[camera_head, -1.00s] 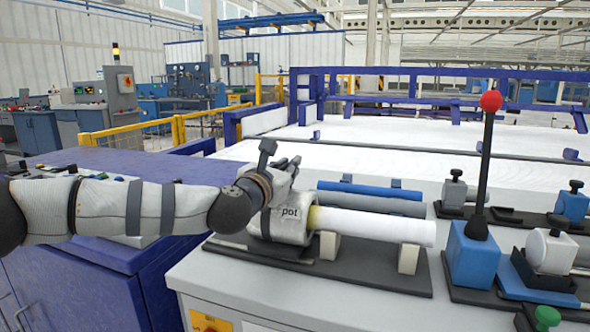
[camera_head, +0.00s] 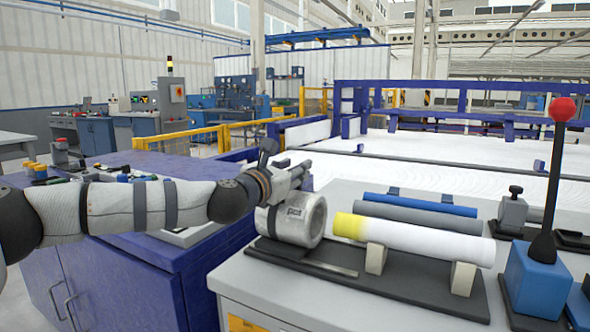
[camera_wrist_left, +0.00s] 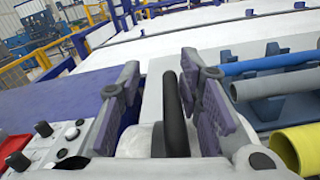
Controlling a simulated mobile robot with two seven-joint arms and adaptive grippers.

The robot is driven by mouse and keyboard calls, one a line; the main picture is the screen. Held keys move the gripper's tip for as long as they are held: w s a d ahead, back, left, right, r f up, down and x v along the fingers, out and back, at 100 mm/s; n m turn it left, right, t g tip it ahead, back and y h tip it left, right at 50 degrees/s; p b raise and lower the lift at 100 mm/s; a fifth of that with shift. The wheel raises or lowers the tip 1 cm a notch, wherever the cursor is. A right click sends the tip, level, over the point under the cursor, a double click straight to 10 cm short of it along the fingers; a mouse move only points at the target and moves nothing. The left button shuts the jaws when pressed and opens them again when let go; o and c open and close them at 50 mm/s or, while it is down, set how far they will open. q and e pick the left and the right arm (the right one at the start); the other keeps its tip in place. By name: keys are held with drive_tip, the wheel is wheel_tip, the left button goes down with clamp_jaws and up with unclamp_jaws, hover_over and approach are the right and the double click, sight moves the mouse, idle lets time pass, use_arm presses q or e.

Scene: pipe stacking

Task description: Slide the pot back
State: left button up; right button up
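The pot (camera_head: 297,222) is a short grey-white cylinder on a dark base plate (camera_head: 420,294), in the middle of the head view. Its open end faces the white pipe (camera_head: 420,240), whose yellow end (camera_head: 348,226) is bare and apart from the pot. My left gripper (camera_head: 297,180) is at the top of the pot. In the left wrist view its fingers (camera_wrist_left: 165,105) stand apart on both sides of a black upright handle (camera_wrist_left: 173,115), with a gap on the left side. The gripper hides part of the pot's top. My right gripper is not in view.
Two supports hold the pipe. A blue pipe (camera_head: 420,205) and a grey pipe (camera_head: 425,216) lie behind it. A blue box (camera_head: 537,277) with a red-knobbed lever (camera_head: 563,110) stands right. A purple cabinet (camera_head: 130,240) with controls is on the left.

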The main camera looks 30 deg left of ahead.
use_arm(q)
drive_tip(key=shift+d+f, duration=0.1)
drive_tip(key=shift+s, duration=0.1)
hover_over(292, 207)
drive_tip(key=s+a, duration=0.4)
drive_tip(key=shift+w+a, duration=0.1)
drive_tip(key=shift+w, duration=0.05)
